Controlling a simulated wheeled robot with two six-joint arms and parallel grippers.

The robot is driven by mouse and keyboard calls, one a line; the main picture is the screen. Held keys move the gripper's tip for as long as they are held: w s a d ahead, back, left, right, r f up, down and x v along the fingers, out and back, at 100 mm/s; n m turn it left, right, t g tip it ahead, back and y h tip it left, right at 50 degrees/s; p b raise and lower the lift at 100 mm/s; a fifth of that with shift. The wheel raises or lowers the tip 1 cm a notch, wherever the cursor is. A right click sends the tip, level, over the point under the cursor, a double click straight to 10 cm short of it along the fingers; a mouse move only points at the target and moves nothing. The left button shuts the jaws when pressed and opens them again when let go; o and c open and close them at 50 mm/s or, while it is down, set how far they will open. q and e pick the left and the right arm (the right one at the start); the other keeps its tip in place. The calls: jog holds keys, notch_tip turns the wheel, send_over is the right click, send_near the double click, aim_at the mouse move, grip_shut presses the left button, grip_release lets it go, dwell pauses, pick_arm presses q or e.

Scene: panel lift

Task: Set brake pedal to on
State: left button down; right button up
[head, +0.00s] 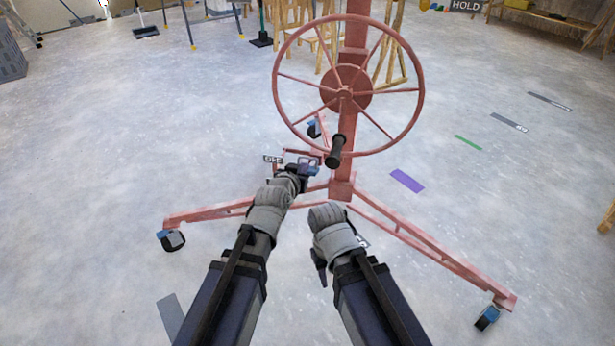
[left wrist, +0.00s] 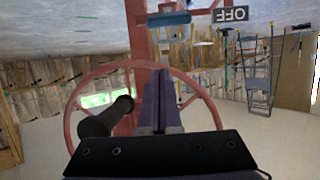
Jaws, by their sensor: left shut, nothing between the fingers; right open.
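The red panel lift's brake pedal looks like a blue bar (left wrist: 163,20) at the top of the left wrist view, which is upside down. An OFF label (left wrist: 235,14) stands beside it, and the label also shows in the head view (head: 272,158). My left gripper (head: 310,168) is at the foot of the lift's column, just right of that label, and covers much of the pedal area. Its fingers (left wrist: 160,72) are together and empty, close to the pedal; I cannot tell whether they touch it. My right gripper (head: 320,268) is mostly hidden by its own arm, lower down.
A large red handwheel (head: 345,92) with a black crank handle (head: 335,151) hangs just above my left gripper. The lift's legs (head: 435,252) spread left and right on casters (head: 487,318). A partly hidden label (head: 362,241) lies beside my right arm.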

pick_arm(q)
jog(key=w+f+t+b, duration=0.1)
jog(key=a+f+t+b, duration=0.1)
jog(key=b, duration=0.1)
jog(key=shift+w+f+n+b, duration=0.1)
jog(key=shift+w+n+b, duration=0.2)
jog(key=shift+w, duration=0.1)
pick_arm(e)
notch_tip(320, 180, down, 6)
jog(key=shift+r, duration=0.2)
pick_arm(q)
jog(key=shift+w, duration=0.1)
jog(key=b+x, duration=0.2)
jog(key=x, duration=0.8)
pick_arm(e)
jog(key=shift+f, duration=0.95)
pick_arm(q)
jog(key=shift+s+a+f, duration=0.1)
jog(key=shift+s+f, duration=0.05)
jog(key=shift+s, duration=0.1)
pick_arm(e)
jog(key=shift+f, duration=0.2)
